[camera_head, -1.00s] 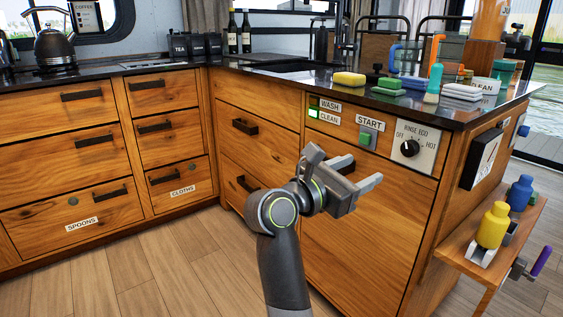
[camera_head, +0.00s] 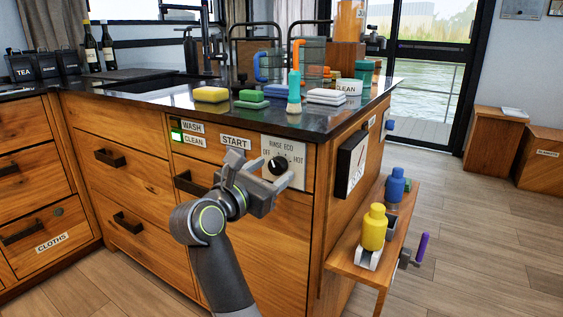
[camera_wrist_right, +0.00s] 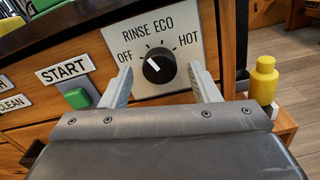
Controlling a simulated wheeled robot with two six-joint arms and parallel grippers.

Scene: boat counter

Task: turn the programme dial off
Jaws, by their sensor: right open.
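The programme dial (camera_head: 278,165) is a round black knob on a white panel marked OFF, RINSE, ECO and HOT. In the right wrist view the dial (camera_wrist_right: 158,69) has a white pointer slanting up and left, towards the OFF and RINSE side; I cannot tell the exact mark. My right gripper (camera_head: 263,176) is open and empty in front of the panel. In the wrist view its two fingers appear on either side of the dial, with no contact visible. My left gripper is not in view.
A green START button (camera_wrist_right: 77,98) lies left of the dial, and a lit CLEAN indicator (camera_head: 176,137) is further left. The counter (camera_head: 310,124) overhangs above with sponges and brushes on it. A yellow bottle (camera_head: 374,228) stands on a side shelf (camera_head: 350,262) to the right.

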